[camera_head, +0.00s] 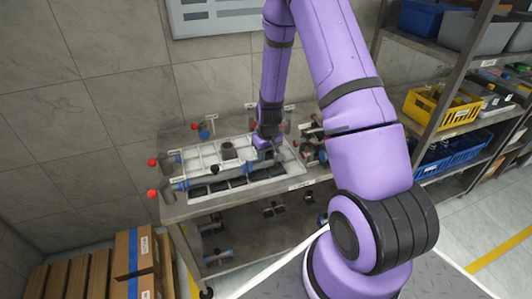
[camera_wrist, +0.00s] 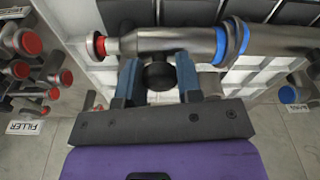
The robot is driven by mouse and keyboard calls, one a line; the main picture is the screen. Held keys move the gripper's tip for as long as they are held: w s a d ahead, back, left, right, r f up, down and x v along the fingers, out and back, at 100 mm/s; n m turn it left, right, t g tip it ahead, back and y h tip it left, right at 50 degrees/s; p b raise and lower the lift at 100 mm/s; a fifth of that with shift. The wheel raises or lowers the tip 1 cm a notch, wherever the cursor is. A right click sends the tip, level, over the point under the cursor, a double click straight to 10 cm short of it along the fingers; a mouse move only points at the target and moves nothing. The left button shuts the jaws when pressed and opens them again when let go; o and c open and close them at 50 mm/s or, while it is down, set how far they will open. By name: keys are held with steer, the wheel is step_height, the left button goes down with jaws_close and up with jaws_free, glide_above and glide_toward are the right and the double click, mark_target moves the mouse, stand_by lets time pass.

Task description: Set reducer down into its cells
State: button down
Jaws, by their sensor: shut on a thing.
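In the wrist view the two blue-padded fingers of my gripper (camera_wrist: 159,78) are shut on the reducer (camera_wrist: 165,40), a grey metal pipe piece with a narrow red-capped left end and a blue ring near its right end. A black round knob shows between the fingers. The reducer lies crosswise over the white tray with cells (camera_wrist: 275,68). I cannot tell whether it touches the cells. In the head view my gripper (camera_head: 266,148) is over the right part of the white tray (camera_head: 200,196), and my arm hides most of what it holds.
Another grey fitting with a blue ring (camera_wrist: 285,42) lies close to the reducer's right end. Red-capped fittings (camera_wrist: 30,70) stand at the left, by a FILLER label (camera_wrist: 24,127). Shelves with a yellow crate (camera_head: 440,108) are at the right, cartons (camera_head: 135,255) at lower left.

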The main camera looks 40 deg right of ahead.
steer(key=shift+f, duration=0.55)
steer(key=c, duration=0.7)
jaws_free()
steer(key=shift+r, duration=0.15)
steer(key=r, duration=0.7)
steer(key=s+r, duration=0.1)
steer(key=r, duration=0.2)
steer(key=shift+s+r, duration=0.1)
steer(key=shift+r, duration=0.1)
